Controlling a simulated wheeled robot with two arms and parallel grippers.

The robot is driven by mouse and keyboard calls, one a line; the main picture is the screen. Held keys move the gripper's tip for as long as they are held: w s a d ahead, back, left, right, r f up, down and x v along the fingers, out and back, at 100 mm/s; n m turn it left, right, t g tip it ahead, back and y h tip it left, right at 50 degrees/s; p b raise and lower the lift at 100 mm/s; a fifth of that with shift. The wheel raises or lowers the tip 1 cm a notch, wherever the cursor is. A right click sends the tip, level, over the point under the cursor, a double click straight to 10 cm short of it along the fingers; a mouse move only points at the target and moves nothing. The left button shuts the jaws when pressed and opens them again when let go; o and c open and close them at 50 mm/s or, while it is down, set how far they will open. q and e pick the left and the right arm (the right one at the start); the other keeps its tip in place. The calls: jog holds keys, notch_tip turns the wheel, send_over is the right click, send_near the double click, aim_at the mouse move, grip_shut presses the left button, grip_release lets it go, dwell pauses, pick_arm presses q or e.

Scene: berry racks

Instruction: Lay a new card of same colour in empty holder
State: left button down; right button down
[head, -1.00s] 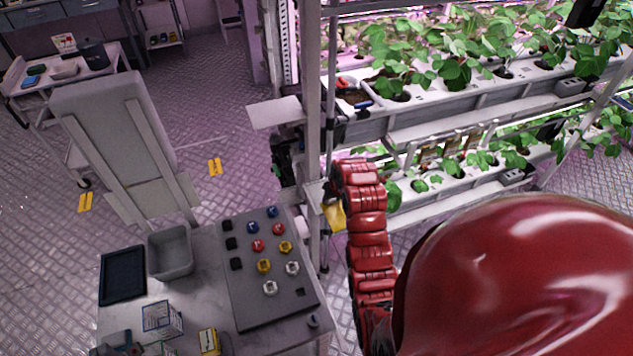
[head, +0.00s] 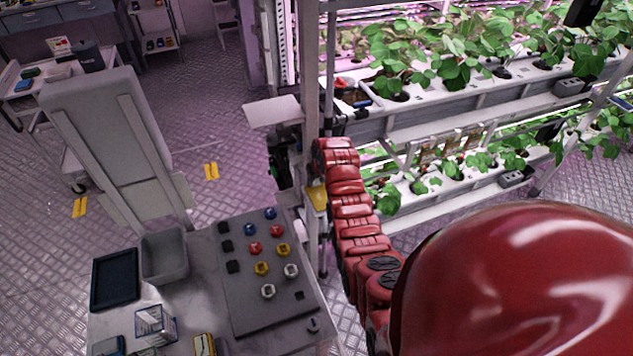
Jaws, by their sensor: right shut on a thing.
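My right arm reaches up from the bottom right to the near rack post. My right gripper (head: 316,184) is small and partly hidden by its own wrist. It is shut on a yellow card (head: 318,198), which hangs beside the post. Several small yellowish-brown card-like pieces (head: 450,144) hang between the two plant levels of the rack (head: 440,128). I cannot tell which holder is empty. My left gripper is out of view.
A worktable at the lower left bears a grey board (head: 262,317) with coloured knobs, a grey bin (head: 163,262), a dark tray (head: 115,279) and a clear box (head: 155,322). A pale plate (head: 272,111) juts from the rack post.

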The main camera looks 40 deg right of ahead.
aim_at(322, 197)
jog(key=c, duration=0.5)
grip_release()
jog(key=shift+f, duration=0.1)
jog(key=shift+r+p, duration=0.3)
jog(key=shift+r, duration=0.15)
jog(key=p+v, duration=0.2)
jog(key=v, duration=0.3)
jog(key=p+v, duration=0.1)
jog(key=v, duration=0.5)
jog(key=shift+s+a+p, duration=0.1)
jog(key=shift+s+p, duration=0.2)
jog(key=shift+p, duration=0.05)
